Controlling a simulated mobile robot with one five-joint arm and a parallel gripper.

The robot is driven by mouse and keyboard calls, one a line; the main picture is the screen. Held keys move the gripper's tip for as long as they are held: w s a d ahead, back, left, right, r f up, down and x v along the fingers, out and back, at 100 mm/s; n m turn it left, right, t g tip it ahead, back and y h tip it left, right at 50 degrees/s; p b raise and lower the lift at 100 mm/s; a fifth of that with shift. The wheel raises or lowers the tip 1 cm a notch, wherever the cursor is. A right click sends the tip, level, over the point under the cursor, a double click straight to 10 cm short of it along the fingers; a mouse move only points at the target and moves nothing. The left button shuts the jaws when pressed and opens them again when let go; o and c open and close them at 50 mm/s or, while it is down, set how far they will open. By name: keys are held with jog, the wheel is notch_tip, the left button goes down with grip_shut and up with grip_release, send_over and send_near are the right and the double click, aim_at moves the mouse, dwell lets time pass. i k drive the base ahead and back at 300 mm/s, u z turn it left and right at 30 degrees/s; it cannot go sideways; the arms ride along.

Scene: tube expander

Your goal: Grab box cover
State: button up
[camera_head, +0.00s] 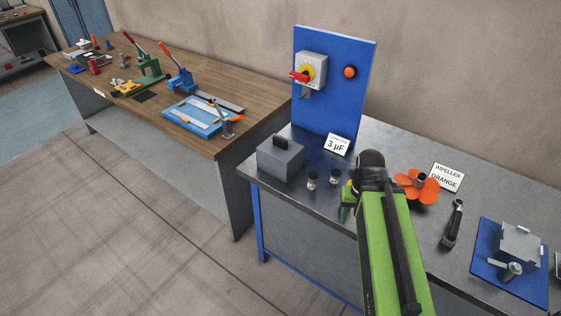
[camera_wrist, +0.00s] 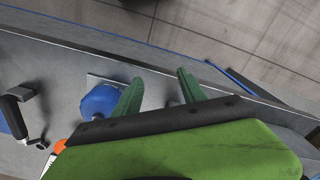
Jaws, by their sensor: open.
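A grey box-shaped cover (camera_head: 279,161) with a dark handle (camera_head: 281,141) on top sits on the left end of the metal workbench (camera_head: 318,140). In the head view my gripper (camera_head: 347,203) is over the bench, to the right of the box and apart from it. In the wrist view my gripper (camera_wrist: 160,88) shows its two green fingers spread apart with nothing held between them. I cannot make out the grey box in the wrist view. My green arm hides part of the bench in the head view.
Two small capacitors (camera_head: 312,180) stand between the box and my gripper. A blue panel (camera_head: 334,90) with a red switch rises behind. An orange impeller (camera_head: 417,186) and a grey block (camera_head: 521,242) lie to the right. A blue round thing (camera_wrist: 100,101) is beside my left finger.

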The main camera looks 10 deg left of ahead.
aim_at(282, 157)
jog(key=k, duration=1.15)
jog(key=u, duration=0.65)
jog(key=i, duration=1.1)
jog(key=u, duration=0.75)
jog(key=i, duration=1.4)
jog(key=u, duration=0.05)
